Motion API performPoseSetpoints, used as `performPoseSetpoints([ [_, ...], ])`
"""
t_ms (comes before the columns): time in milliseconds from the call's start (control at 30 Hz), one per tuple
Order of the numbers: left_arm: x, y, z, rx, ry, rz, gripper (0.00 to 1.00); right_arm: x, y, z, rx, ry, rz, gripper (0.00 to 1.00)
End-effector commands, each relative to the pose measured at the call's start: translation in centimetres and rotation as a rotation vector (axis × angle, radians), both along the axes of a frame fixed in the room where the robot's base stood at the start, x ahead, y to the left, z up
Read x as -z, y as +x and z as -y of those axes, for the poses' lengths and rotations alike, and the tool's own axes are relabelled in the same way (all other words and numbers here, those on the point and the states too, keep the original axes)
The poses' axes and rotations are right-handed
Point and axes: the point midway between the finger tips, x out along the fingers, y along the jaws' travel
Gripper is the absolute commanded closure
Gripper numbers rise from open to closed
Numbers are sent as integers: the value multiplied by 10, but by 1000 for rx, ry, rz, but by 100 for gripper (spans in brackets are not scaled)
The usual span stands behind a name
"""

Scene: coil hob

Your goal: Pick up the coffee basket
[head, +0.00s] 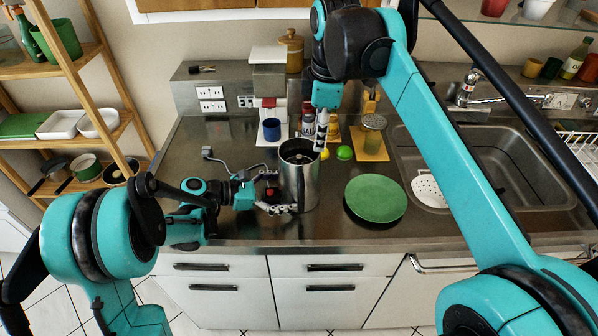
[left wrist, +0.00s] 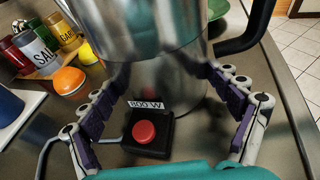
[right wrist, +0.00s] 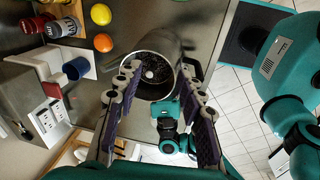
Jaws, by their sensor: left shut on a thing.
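A tall steel coffee pot (head: 299,188) stands on the counter with its top open. In the right wrist view, its opening shows the coffee basket (right wrist: 153,72), with dark speckled contents and a small centre piece. The basket sits inside the pot. My left gripper (head: 282,192) is shut on the pot's lower body from the left. Its fingers flank the pot in the left wrist view (left wrist: 160,105). My right gripper (head: 318,135) is above and just behind the pot's rim, pointing down. It is open and empty, with its fingers apart on both sides of the opening (right wrist: 160,95).
A black box with a red button (left wrist: 145,132) sits beside the pot. A green plate (head: 376,198) lies to its right. A blue mug (head: 271,129), spice jars and orange and green balls stand behind. The sink (head: 490,160) is at the right.

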Motion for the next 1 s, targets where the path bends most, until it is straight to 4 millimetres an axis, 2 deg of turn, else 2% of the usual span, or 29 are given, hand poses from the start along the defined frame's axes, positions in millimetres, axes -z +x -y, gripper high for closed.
performPoseSetpoints([
  [33,0,1,0,-1,1,0,27,-5,9,-12,-82,-15,-22,61],
  [200,0,1,0,-1,1,0,27,-13,24,-39,-331,-56,-91,61],
  [467,1,1,0,-1,2,0,27,-13,29,-56,-502,-76,-137,61],
  [567,1,1,0,-2,2,0,27,-1,30,-57,-512,-77,-141,61],
  [800,1,1,0,-1,2,0,27,40,29,-56,-510,-77,-140,61],
  [1000,1,1,0,-1,2,0,27,55,29,-55,-509,-77,-139,61],
])
